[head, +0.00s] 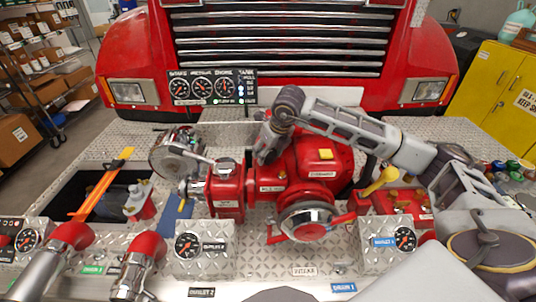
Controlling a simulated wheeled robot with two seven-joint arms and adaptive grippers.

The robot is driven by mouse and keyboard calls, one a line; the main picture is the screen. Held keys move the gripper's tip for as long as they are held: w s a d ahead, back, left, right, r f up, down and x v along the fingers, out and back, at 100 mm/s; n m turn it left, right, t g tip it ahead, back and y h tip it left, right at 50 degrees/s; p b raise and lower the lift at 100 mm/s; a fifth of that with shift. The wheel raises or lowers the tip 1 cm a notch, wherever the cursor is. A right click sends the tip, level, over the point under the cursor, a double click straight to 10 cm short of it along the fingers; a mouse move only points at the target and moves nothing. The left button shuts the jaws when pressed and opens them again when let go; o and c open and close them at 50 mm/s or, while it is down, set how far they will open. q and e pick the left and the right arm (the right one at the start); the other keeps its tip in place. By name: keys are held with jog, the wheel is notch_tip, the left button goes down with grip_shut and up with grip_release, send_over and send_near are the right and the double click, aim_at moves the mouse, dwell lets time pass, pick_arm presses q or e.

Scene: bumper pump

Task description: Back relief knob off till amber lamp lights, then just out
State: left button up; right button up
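The red pump (318,178) stands in the middle of the tread-plate deck. My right arm reaches in from the right, across the top of the pump. Its gripper (266,152) points down at the upper left of the pump body, above a small black label too small to read surely. The fingers are small and partly merged with the parts behind, so I cannot tell their opening. I cannot pick out the relief knob; it may be hidden at the gripper. The gauge panel (212,88) stands behind, with small lights at its right; no lit amber lamp is distinguishable. My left gripper is not visible.
A silver round fitting (170,152) is left of the pump. Red-ended pipes (148,247) and a gauge box (204,247) stand in front. A yellow-handled lever (381,181) stands under my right arm.

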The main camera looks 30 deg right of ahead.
jog(key=shift+n+y+b, duration=0.4)
jog(key=shift+n+b, duration=0.6)
jog(key=shift+b, duration=0.2)
jog(key=o, duration=1)
jog(key=shift+o, duration=0.2)
jog(key=shift+d+r, duration=0.1)
jog(key=shift+r, duration=0.1)
jog(key=shift+s+d+r, duration=0.1)
jog(key=shift+s+r, duration=0.15)
jog(key=shift+r, duration=0.35)
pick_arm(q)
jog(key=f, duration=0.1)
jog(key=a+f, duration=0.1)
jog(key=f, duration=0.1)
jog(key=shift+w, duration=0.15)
pick_arm(e)
jog(key=v, duration=1)
jog(key=shift+r, duration=0.2)
